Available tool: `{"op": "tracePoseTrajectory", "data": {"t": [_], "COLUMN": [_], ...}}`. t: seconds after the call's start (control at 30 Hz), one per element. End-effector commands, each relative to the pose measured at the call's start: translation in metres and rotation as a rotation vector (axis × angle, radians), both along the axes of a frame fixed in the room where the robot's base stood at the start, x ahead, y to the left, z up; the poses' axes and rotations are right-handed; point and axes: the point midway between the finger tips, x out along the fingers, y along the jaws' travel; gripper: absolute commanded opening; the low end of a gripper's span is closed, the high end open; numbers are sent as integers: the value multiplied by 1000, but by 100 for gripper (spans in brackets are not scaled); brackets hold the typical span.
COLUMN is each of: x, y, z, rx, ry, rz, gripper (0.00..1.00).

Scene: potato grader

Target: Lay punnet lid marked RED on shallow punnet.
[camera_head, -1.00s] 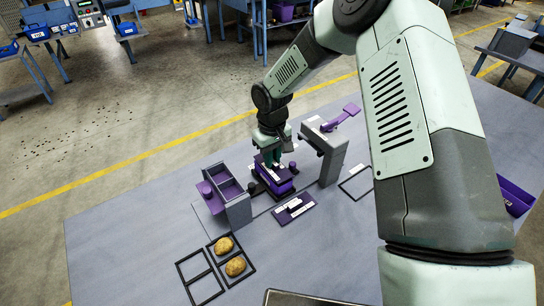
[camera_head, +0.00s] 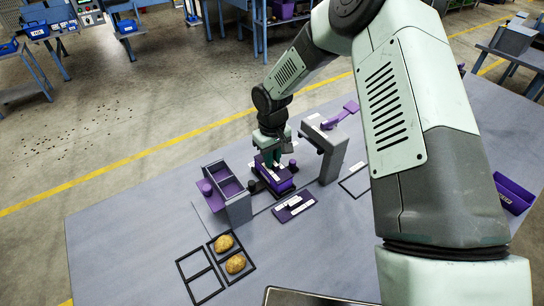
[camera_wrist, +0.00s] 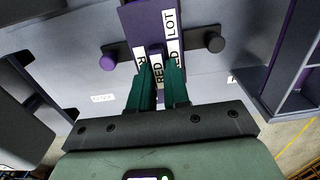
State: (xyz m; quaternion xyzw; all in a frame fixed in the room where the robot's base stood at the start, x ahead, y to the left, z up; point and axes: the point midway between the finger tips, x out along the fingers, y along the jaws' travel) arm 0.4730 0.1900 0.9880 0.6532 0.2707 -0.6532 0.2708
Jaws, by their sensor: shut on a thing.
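My gripper (camera_head: 271,163) is shut on a purple punnet lid (camera_wrist: 150,18) with white labels reading RED and LOT. In the wrist view the two green fingers (camera_wrist: 160,70) pinch its middle. The lid is over the purple shallow punnet (camera_head: 283,187), which sits in a dark holder between two round knobs. From the head view the lid looks very low on the punnet, but I cannot tell whether it rests on the rim all round. The lid hides most of the punnet in the wrist view.
Another purple plate with white labels (camera_head: 294,207) lies flat in front. A grey stand with purple compartments (camera_head: 228,190) is on the left and a grey post (camera_head: 331,160) on the right. Two potatoes (camera_head: 235,263) lie in a black frame (camera_head: 204,275). The table's left front is clear.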

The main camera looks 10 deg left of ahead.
Motion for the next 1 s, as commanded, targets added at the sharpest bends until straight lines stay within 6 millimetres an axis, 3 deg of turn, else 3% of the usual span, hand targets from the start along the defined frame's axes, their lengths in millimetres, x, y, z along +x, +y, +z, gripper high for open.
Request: {"op": "tracePoseTrajectory", "data": {"t": [0.17,0.2,0.37,0.57,0.7,1.0], "x": [0,0,0,0,0,0], "y": [0,0,0,0,0,0], "z": [0,0,0,0,0,2], "rx": [0,0,0,0,0,0], "ry": [0,0,0,0,0,0], "rz": [0,0,0,0,0,0], "gripper": [0,20,45,46,63,63]}}
